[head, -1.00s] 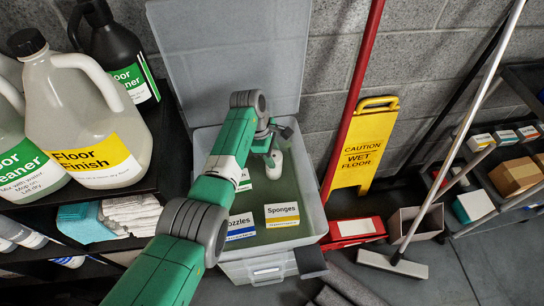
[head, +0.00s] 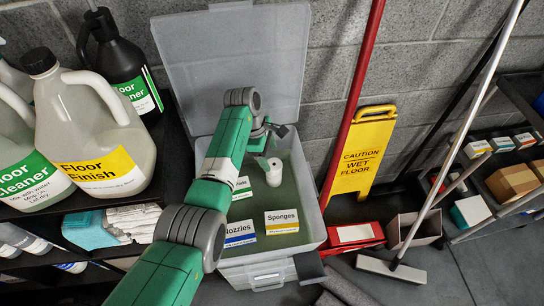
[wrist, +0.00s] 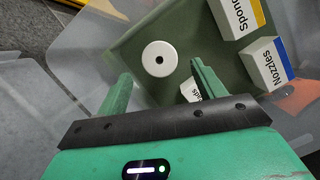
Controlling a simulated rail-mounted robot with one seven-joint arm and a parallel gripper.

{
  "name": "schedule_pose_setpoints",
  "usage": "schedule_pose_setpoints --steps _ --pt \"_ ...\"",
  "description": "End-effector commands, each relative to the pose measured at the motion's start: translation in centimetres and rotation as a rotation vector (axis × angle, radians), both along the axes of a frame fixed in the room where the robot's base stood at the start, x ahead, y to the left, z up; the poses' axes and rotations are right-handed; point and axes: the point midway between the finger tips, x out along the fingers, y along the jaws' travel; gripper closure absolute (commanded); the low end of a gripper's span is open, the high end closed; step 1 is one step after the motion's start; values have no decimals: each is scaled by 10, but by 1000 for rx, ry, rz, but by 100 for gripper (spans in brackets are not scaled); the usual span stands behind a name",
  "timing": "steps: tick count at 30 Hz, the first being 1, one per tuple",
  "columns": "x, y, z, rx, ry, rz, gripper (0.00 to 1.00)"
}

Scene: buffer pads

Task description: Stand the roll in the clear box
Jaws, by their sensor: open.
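The white roll (head: 274,173) stands upright on the green floor of the clear box (head: 311,205), towards the back. In the wrist view the roll (wrist: 150,54) shows end-on as a white disc with a dark centre hole. My gripper (head: 266,155) is above the roll in the head view, partly covering the view of it. In the wrist view my gripper (wrist: 162,73) is open, with its two green fingers spread apart and nothing held between them. The clear box's lid (head: 232,70) is open and leans back against the wall.
In the box are the Sponges carton (head: 282,221), the Nozzles carton (head: 240,233) and another carton (head: 242,187) partly hidden by my arm. Large jugs (head: 92,130) stand on the left shelf. A red pole (head: 352,100) and yellow sign (head: 363,150) stand right of the box.

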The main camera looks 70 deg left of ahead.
Motion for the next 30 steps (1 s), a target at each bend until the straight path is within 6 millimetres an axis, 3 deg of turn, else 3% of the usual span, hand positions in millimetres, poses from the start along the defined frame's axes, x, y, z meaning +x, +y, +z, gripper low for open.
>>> schedule_pose_setpoints --steps 1,3,9,26,28,30 --pt "-3 3 21 2 -2 1 31" --pt "-7 6 37 2 -2 1 31" --pt "-16 12 66 1 0 1 31" --pt "-18 13 72 1 1 -1 31" --pt "-7 11 77 37 -17 -34 31" --pt "25 4 94 150 -74 -137 31"
